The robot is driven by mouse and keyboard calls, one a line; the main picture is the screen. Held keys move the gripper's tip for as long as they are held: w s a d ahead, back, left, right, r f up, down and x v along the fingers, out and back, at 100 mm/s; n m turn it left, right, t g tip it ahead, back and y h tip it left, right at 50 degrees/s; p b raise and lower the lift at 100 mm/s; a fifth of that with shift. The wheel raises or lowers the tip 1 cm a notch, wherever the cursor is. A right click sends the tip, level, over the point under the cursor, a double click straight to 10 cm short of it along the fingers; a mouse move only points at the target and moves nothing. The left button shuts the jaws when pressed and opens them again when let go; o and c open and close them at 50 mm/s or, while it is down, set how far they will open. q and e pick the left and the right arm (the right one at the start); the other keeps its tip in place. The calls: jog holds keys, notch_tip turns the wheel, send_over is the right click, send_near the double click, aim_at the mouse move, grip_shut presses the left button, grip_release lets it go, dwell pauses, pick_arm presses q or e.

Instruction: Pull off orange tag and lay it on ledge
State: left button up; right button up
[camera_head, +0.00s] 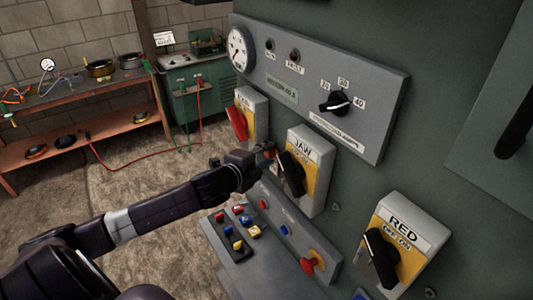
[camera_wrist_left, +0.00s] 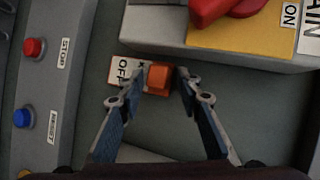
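The orange tag (camera_wrist_left: 159,77) is a small orange block between the two fingertips of my left gripper (camera_wrist_left: 160,80) in the left wrist view. The fingertips close in on its two sides. A white label reading OFF (camera_wrist_left: 125,70) lies beside it, partly covered by a finger. In the head view the left gripper (camera_head: 262,156) is just left of the JAW switch (camera_head: 309,165), in front of the green machine wall, and a bit of orange (camera_head: 269,151) shows at its tip. A grey button console (camera_head: 229,264) juts out like a ledge below. My right gripper is not in view.
The MAIN switch (camera_head: 239,121) with its red handle (camera_wrist_left: 222,10) is close by. The RED switch (camera_head: 400,239) is at lower right. A red mushroom button (camera_head: 313,262) sticks out from the lower panel. A gauge panel (camera_head: 320,95) runs above.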

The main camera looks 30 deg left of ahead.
pick_arm(q)
jog(key=shift+c, duration=0.4)
grip_shut()
jog(key=shift+s+a, duration=0.3)
jog(key=shift+s, duration=0.4)
jog(key=shift+s+a, duration=0.25)
jog(key=shift+s, duration=0.4)
jog(key=shift+s+a, duration=0.2)
jog(key=shift+s, duration=0.3)
jog(key=shift+s+a, duration=0.2)
jog(key=shift+s, duration=0.25)
